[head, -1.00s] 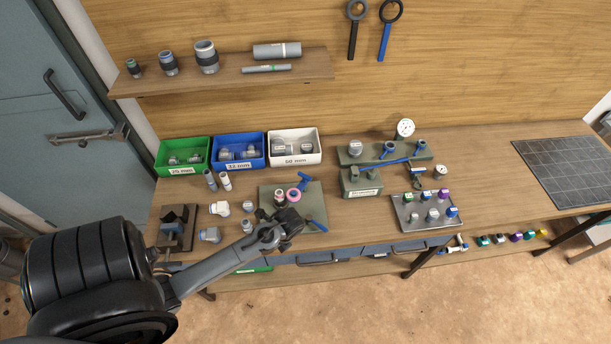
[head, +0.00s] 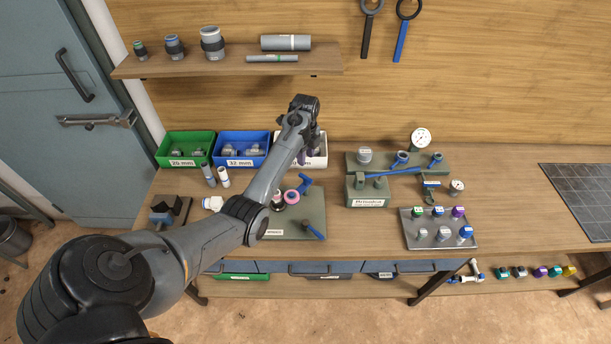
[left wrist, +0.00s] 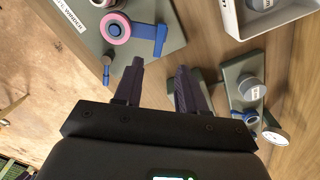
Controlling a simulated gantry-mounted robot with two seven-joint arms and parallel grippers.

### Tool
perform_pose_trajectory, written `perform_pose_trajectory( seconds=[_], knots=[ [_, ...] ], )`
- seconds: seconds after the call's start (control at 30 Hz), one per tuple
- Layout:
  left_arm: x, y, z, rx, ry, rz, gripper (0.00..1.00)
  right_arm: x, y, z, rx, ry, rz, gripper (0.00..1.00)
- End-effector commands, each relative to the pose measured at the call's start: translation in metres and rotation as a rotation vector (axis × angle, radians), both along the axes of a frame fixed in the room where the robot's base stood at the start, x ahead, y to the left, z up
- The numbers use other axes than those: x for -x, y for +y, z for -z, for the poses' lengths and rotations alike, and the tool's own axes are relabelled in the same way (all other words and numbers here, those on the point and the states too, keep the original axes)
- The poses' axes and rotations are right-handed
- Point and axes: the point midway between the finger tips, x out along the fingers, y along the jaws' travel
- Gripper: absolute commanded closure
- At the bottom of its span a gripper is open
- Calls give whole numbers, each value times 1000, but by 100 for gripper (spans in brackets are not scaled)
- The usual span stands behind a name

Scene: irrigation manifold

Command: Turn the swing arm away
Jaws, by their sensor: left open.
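A long blue bar (head: 392,171), which looks like the swing arm, lies across the green manifold block (head: 368,190) and the green base (head: 445,164) behind it. In the left wrist view it is mostly hidden behind the fingers. My left gripper (head: 308,152) is open and empty, left of the blue bar and above the white bin's front. Its fingers (left wrist: 158,72) point toward the bench and touch nothing visible. A second blue arm (head: 305,184) stands on the green winder board (head: 308,208), beside a pink ring (head: 291,197); it also shows in the left wrist view (left wrist: 149,40).
A white bin (head: 322,162), blue bin (head: 241,158) and green bin (head: 186,160) stand along the back. A round gauge (head: 421,138) rises behind the manifold. A grey tray (head: 408,242) of coloured caps lies at front right.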

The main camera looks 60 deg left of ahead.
Motion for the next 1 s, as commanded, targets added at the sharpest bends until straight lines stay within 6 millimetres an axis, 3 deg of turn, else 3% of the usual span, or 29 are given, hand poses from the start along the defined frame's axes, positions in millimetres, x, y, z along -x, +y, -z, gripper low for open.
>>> perform_pose_trajectory(
  seconds=[0.53, 0.7, 1.0],
  knots=[
    [0, -1, 82, 1, 3, 0, 60, -1, -2, -2, 8, -4, -3, 60],
    [1, -1, 95, 1, 2, 0, 60, -1, -3, -1, 10, -5, -4, 60],
    [1, -1, 99, -1, 1, 0, 60, -1, -3, -1, 9, -5, -3, 60]
  ],
)
